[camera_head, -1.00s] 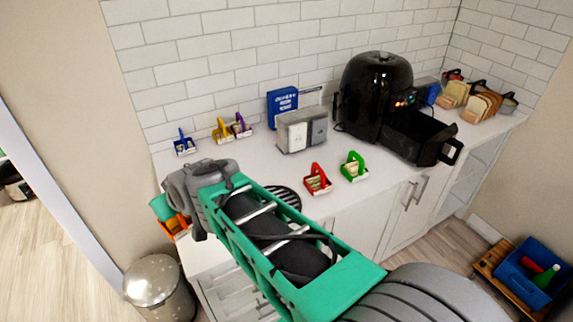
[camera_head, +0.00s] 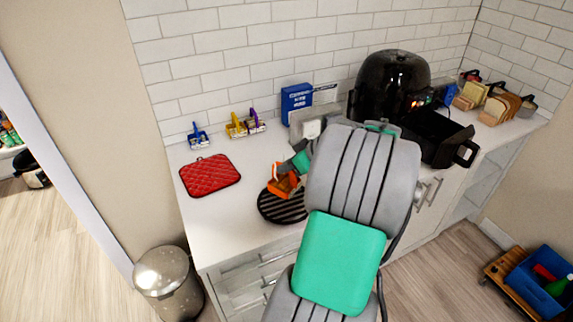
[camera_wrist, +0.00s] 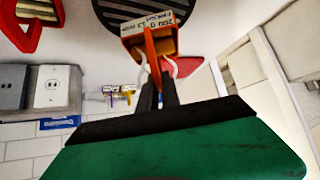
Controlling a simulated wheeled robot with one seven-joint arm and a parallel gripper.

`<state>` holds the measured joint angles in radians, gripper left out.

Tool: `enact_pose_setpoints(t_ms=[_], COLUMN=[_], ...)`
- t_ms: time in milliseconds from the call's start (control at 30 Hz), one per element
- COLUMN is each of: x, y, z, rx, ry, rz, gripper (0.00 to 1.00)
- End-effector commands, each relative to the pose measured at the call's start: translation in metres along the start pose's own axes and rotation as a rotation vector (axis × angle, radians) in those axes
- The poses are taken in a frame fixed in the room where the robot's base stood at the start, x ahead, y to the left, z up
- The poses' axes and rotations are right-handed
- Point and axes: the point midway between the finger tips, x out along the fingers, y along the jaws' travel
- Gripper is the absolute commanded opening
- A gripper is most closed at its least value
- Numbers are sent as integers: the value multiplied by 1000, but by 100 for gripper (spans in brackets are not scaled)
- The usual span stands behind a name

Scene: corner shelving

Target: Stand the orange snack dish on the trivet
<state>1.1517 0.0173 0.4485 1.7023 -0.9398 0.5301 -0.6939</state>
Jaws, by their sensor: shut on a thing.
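The orange snack dish (camera_head: 283,182) has an upright handle, and my gripper (camera_head: 296,166) is shut on it. In the wrist view, my gripper (camera_wrist: 153,80) grips the handle of the orange dish (camera_wrist: 160,47), whose printed label faces the camera. The trivet (camera_head: 283,209) is a round black slatted disc on the white counter; part of it also shows in the wrist view (camera_wrist: 120,12). The dish is over the trivet's back part in the head view. I cannot tell whether it touches the trivet. My arm hides the trivet's right edge.
A red quilted mat (camera_head: 210,175) lies left of the trivet. Blue, yellow and purple carriers (camera_head: 245,126) stand near the wall. A black air fryer (camera_head: 392,85) has its drawer (camera_head: 437,137) pulled out. A red-handled dish (camera_wrist: 18,25) is close by in the wrist view.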

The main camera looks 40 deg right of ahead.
Motion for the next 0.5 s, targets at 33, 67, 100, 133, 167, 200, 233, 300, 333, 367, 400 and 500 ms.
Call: enact_pose_setpoints(t_ms=[33,67,100,133,167,200,233,300,333,367,400,500], x=[5,7,9,11,13,16,18,23,25,27,29,34], y=[0,0,0,0,0,0,0,0,0,0,0,0], z=[4,6,9,11,13,16,18,23,25,27,29,33], rx=[-1,-1,0,0,1,1,1,1,1,1,1,0], ry=[1,1,0,0,0,0,0,0,0,0,0,0], rz=[1,1,1,1,1,0,0,0,1,1,1,1], gripper=[0,0,0,0,0,0,0,0,0,0,0,0])
